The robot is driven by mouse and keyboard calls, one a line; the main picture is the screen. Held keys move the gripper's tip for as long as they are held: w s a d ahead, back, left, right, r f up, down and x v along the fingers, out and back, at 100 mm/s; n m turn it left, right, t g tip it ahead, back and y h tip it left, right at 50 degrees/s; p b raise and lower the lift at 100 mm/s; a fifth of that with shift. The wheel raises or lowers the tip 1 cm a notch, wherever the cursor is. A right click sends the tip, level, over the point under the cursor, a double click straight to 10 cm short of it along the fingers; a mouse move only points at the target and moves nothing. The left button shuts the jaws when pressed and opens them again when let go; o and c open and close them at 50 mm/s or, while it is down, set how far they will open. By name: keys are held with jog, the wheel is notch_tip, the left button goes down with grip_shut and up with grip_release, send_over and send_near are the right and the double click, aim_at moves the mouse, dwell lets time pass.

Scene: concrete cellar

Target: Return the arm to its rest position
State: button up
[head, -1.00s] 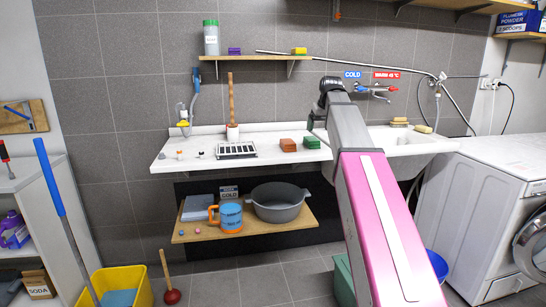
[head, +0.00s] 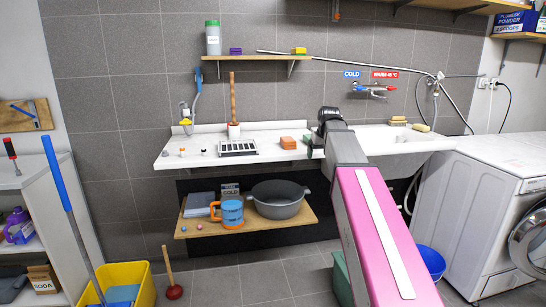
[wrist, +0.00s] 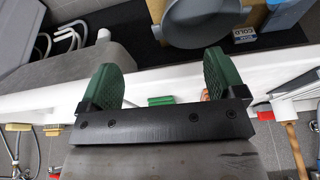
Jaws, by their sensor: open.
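My arm (head: 370,215), with a pink link, reaches from the lower right of the head view toward the white counter. Its black joint (head: 329,118) is at the counter's back, below the taps. My gripper is mostly hidden behind the arm in the head view. In the wrist view my gripper (wrist: 160,75) has two green fingers spread wide apart, with nothing held between them. A green block (wrist: 160,100) lies beyond the gap, and a small orange-brown thing shows partly behind the right finger.
A wooden shelf (head: 290,222) below bears an orange-blue mug (head: 232,212) and a grey pot (head: 278,199). A washing machine (head: 490,200) stands right.

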jog(key=s+f+g, duration=0.1)
jog(key=s+f, duration=0.7)
jog(key=f, duration=0.4)
jog(key=s+f+m+g, duration=0.1)
jog(key=s+f, duration=0.8)
jog(key=f, duration=0.3)
jog(key=s+f+g, duration=0.1)
jog(key=s+f, duration=0.7)
jog(key=f, duration=0.5)
jog(key=shift+s+a+m+g+h, duration=0.15)
jog(key=shift+a+m+g+h, duration=0.15)
jog(key=shift+a+m, duration=0.1)
jog(key=shift+o, duration=0.4)
